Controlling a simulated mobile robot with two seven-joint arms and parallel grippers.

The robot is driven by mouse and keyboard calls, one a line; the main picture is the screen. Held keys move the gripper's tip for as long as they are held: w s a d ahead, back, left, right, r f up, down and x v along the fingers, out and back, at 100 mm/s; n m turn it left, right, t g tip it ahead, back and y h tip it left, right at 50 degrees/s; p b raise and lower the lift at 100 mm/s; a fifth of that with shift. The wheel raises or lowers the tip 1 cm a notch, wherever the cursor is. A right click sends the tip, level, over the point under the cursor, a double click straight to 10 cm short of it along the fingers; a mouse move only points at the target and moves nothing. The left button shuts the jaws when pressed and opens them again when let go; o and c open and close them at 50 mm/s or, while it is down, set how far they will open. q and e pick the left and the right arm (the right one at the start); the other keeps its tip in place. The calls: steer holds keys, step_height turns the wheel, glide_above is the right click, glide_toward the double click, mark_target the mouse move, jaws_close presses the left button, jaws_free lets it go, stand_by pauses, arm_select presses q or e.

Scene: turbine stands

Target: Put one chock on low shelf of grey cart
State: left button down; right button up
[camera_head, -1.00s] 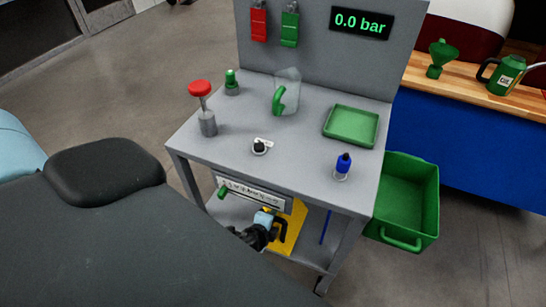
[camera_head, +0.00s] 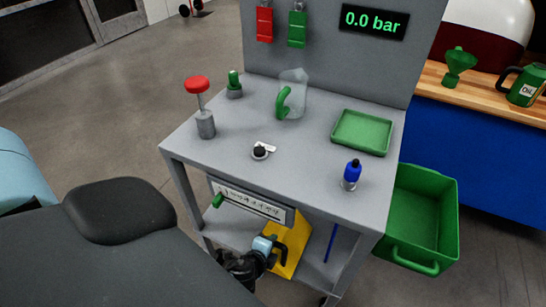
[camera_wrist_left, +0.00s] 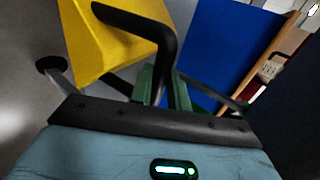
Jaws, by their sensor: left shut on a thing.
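The yellow chock (camera_head: 291,246) with a black handle is at the low shelf (camera_head: 314,272) of the grey cart (camera_head: 300,172), under the cart top. My left gripper (camera_head: 274,250) is shut on the chock's black handle. In the left wrist view, the yellow chock (camera_wrist_left: 108,45) fills the upper left, and its handle runs down between the green finger pads of the gripper (camera_wrist_left: 165,85). I cannot tell whether the chock's underside touches the shelf. My right gripper is not in view.
A drawer-like unit with a green knob (camera_head: 218,201) hangs beneath the cart top, close above my left gripper. A blue rod (camera_head: 330,243) stands right of the chock. A green bin (camera_head: 422,218) is at the cart's right side. The cart top holds a green tray (camera_head: 362,132).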

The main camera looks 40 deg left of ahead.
arm_select(q)
steer(key=shift+f+b, duration=0.3)
steer(key=shift+f, duration=0.35)
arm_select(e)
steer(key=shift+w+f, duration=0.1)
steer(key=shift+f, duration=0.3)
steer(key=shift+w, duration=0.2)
arm_select(q)
steer(key=shift+f, duration=0.1)
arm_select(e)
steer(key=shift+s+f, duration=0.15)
arm_select(q)
steer(key=shift+f+b, duration=0.3)
steer(key=shift+b, duration=0.05)
steer(key=shift+f, duration=0.1)
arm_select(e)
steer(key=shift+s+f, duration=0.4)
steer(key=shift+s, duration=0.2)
arm_select(q)
steer(key=shift+s+f, duration=0.15)
steer(key=shift+f, duration=0.05)
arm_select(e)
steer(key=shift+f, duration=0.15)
